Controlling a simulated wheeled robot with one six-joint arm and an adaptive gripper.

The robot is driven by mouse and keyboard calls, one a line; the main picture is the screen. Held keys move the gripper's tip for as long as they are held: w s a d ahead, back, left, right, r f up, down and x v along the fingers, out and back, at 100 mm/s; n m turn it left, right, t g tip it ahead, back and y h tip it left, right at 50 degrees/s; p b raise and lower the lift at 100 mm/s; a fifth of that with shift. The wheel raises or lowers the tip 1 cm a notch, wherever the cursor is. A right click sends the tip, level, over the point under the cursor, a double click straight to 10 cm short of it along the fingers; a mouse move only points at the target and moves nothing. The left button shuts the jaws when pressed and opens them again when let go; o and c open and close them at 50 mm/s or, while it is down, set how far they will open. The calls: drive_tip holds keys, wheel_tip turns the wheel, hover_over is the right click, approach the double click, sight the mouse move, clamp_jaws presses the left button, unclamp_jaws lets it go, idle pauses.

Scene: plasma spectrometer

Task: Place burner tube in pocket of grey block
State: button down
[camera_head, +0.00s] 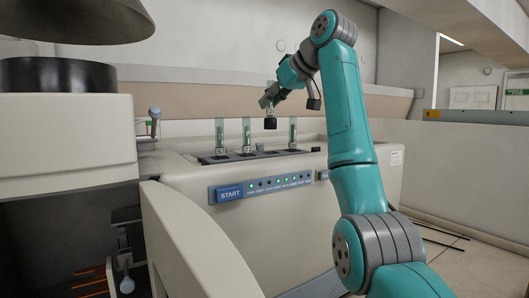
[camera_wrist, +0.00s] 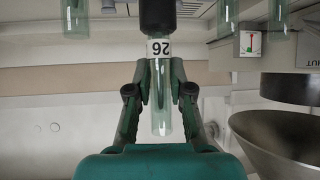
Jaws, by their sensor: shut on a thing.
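My gripper (camera_wrist: 159,78) is shut on a clear greenish burner tube (camera_wrist: 161,115) with a white label reading 26, upside down in the wrist view, and a black end piece (camera_wrist: 157,16). In the head view my gripper (camera_head: 269,98) holds the tube above the machine top, with its black end (camera_head: 270,123) pointing down and apart from the surface below. A dark grey strip (camera_head: 268,154) on the machine top bears other upright tubes. I cannot tell which part is the grey block, and its pockets are too small to make out.
Upright green tubes stand at the left (camera_head: 219,131), middle (camera_head: 247,131) and right (camera_head: 293,131) of the strip, close to the held tube. The beige machine (camera_head: 300,225) has a blue START button (camera_head: 229,193). A grey cone (camera_wrist: 275,140) shows at right in the wrist view.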

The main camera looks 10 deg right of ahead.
wheel_tip(320, 180, down, 9)
idle(0.5)
drive_tip(key=c, duration=1)
unclamp_jaws()
drive_tip(key=shift+f, duration=0.1)
drive_tip(key=shift+c, duration=0.2)
